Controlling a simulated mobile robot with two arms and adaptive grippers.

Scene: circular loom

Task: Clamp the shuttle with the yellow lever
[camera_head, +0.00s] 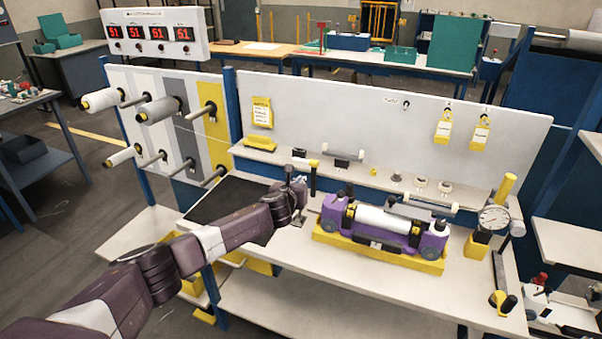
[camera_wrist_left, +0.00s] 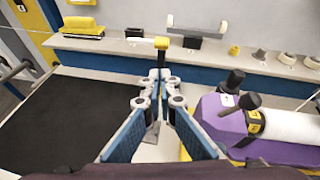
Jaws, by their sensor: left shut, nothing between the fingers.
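The purple shuttle (camera_head: 385,225) with a white roll sits in a yellow cradle (camera_head: 378,256) on the bench. Its left end shows at the right in the left wrist view (camera_wrist_left: 226,122). A dark upright post with a yellow-tipped lever (camera_head: 313,163) stands left of the shuttle; the yellow end also shows in the left wrist view (camera_wrist_left: 161,43). My left gripper (camera_head: 294,180) is shut and empty, close in front of this post. In the left wrist view its fingertips (camera_wrist_left: 160,98) overlap the post's lower part; I cannot tell whether they touch it. My right gripper is not in view.
A black mat (camera_head: 228,200) lies on the bench at left. A shelf (camera_head: 290,160) with small parts runs behind. The bench front is clear.

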